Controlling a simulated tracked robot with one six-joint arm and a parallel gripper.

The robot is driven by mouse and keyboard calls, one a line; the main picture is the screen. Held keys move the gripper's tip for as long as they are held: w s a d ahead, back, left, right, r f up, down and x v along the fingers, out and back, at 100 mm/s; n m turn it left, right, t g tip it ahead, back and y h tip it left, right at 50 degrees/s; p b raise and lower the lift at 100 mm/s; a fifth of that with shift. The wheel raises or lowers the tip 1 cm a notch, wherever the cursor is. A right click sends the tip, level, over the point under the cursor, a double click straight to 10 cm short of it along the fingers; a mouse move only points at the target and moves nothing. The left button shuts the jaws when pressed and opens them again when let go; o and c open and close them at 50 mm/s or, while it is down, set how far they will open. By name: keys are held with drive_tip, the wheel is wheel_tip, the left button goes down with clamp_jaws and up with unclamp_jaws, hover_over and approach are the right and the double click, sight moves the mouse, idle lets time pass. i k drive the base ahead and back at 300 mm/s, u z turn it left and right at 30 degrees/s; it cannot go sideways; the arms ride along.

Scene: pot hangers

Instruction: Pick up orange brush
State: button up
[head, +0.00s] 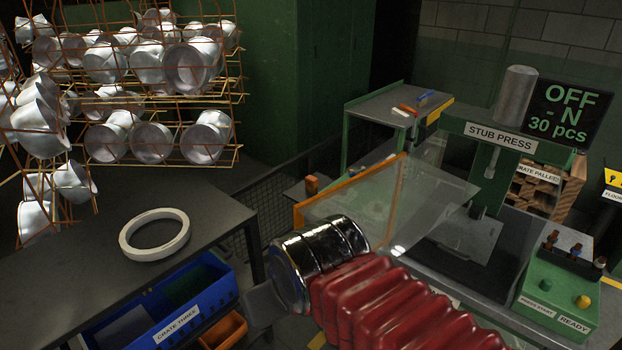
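A small orange-red item (408,109), which may be the orange brush, lies on the small green side table (368,111) at the back, right of centre. It is too small to make out bristles or a handle. A white item (399,113) lies just in front of it and a blue one (425,97) behind it to the right. My arm, with red bellows and a shiny dark end section, reaches in from the lower right, well short of that table.
An orange-framed clear panel (350,192) stands between my arm and the side table. The stub press (500,136) is on the right, with a green control box (556,290). A dark table (90,262) with a white ring (154,234) and racks of metal pots (187,66) fill the left.

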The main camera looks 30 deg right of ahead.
sight(312, 183)
drive_tip(key=u, duration=0.05)
drive_tip(key=i, duration=1.1)
